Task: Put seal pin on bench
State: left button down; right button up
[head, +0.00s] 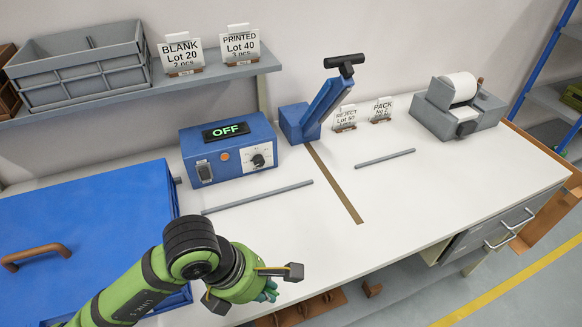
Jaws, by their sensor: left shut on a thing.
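My left gripper (262,288) is at the front edge of the white bench (330,235), seen from above and behind. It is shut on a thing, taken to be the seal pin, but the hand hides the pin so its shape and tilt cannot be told. The bench top beyond the gripper is bare around a brown strip (334,183) and two grey bars (257,197). My right gripper is not in view.
A blue box reading OFF (228,150), a blue lever press (318,108), small signs (345,118) and a grey roll dispenser (458,106) stand along the back. A blue lidded case (90,230) is at left. Brown parts (300,312) lie below the front edge.

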pick_arm(q)
jog(key=shift+w+r, duration=0.1)
jog(key=shift+w, duration=0.05)
jog(key=shift+s+r, duration=0.1)
jog(key=shift+s, duration=0.1)
jog(key=a+f+b, duration=0.2)
jog(key=a+f, duration=0.1)
jog(key=w+a+f+b, duration=0.1)
jog(key=a+f+b, duration=0.1)
jog(key=a+f, duration=0.2)
jog(key=w+a+f+b, duration=0.1)
jog(key=a+f+b, duration=0.2)
jog(key=a, duration=0.1)
jog(key=shift+w+f, duration=0.25)
jog(key=shift+f, duration=0.3)
jog(key=shift+r, duration=0.15)
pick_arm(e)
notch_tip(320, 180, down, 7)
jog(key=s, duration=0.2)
